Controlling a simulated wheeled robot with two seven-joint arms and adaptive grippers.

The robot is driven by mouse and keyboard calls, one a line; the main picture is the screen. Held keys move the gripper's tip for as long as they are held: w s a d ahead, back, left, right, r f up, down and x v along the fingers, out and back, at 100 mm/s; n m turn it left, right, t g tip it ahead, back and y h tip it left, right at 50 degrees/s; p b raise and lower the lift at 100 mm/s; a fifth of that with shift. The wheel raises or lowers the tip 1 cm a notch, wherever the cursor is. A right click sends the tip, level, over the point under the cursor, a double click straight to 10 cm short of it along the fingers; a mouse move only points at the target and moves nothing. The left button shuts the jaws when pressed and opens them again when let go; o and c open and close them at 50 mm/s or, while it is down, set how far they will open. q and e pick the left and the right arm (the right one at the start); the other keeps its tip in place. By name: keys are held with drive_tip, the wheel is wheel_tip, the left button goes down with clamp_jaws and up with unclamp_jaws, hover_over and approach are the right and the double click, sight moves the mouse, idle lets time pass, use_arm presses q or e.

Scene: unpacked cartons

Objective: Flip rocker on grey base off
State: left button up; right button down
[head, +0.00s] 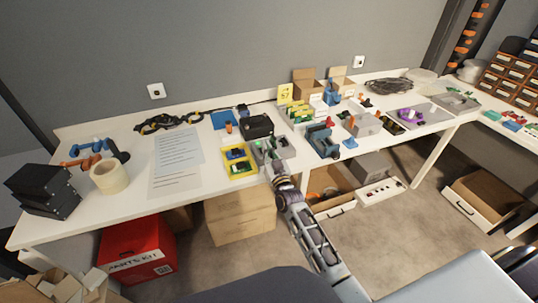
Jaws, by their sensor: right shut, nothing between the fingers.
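My right gripper (268,158) is shut and empty, at the front edge of the table in the middle of the head view. Just beyond its fingers is a small grey base (283,142) with dark and green parts on it. The gripper covers part of this base, and I cannot tell whether they touch. The rocker is too small to make out, so its position cannot be told. My left gripper is not in view.
A yellow tray (226,153) lies left of the gripper and a black box (258,124) stands behind it. Blue clamp-like parts (319,136) and other items crowd the right. A paper sheet (175,162) and tape roll (109,177) lie left.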

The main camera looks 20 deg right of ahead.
drive_tip(key=shift+x, duration=1.8)
drive_tip(key=shift+f, duration=1)
drive_tip(key=shift+s+f+b, duration=0.15)
drive_tip(key=shift+f+b, duration=0.25)
drive_tip(key=shift+f, duration=0.6)
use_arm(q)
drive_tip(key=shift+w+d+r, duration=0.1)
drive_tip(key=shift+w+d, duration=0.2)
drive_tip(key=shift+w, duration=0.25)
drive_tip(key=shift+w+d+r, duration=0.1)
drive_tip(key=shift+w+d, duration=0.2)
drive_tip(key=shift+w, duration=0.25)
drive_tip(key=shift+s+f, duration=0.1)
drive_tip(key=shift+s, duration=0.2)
